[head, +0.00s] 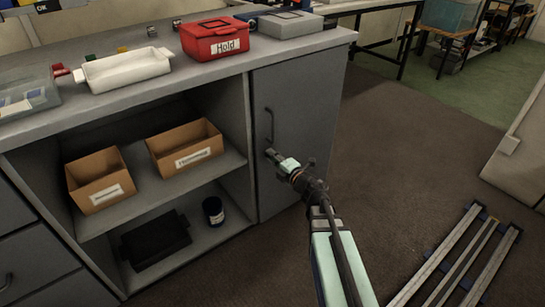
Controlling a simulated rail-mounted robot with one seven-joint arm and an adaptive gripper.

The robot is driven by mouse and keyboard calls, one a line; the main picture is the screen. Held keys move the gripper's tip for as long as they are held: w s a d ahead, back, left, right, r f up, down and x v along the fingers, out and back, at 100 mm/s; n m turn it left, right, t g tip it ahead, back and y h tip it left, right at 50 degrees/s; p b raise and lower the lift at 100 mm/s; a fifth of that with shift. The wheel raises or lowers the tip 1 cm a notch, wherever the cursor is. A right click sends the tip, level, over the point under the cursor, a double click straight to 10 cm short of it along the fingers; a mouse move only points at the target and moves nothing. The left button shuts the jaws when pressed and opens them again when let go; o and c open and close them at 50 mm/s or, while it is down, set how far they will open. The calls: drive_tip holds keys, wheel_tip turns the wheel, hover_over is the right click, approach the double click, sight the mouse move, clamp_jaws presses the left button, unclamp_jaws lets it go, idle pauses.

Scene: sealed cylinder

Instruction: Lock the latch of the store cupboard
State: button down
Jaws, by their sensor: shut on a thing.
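The store cupboard's grey door (305,110) is closed, at the right end of the counter. A dark upright bar handle (269,124) is on its left side. The latch (269,152) is a small piece just below the handle, by the door's left edge, and is mostly hidden by my gripper. My gripper (276,157) reaches in from the lower right and is shut on the latch. The latch's exact turn is too small to tell.
Left of the door are open shelves with two cardboard boxes (187,147), a black tray (155,240) and a dark jar (213,210). A red "Hold" box (214,38) and a white tray (125,70) stand on the counter. Metal rails (462,255) lie on the floor at right.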

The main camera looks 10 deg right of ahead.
drive_tip(key=c, duration=1.2)
unclamp_jaws()
drive_tip(key=v, duration=0.7)
drive_tip(key=shift+s, duration=0.2)
drive_tip(key=shift+d, duration=0.15)
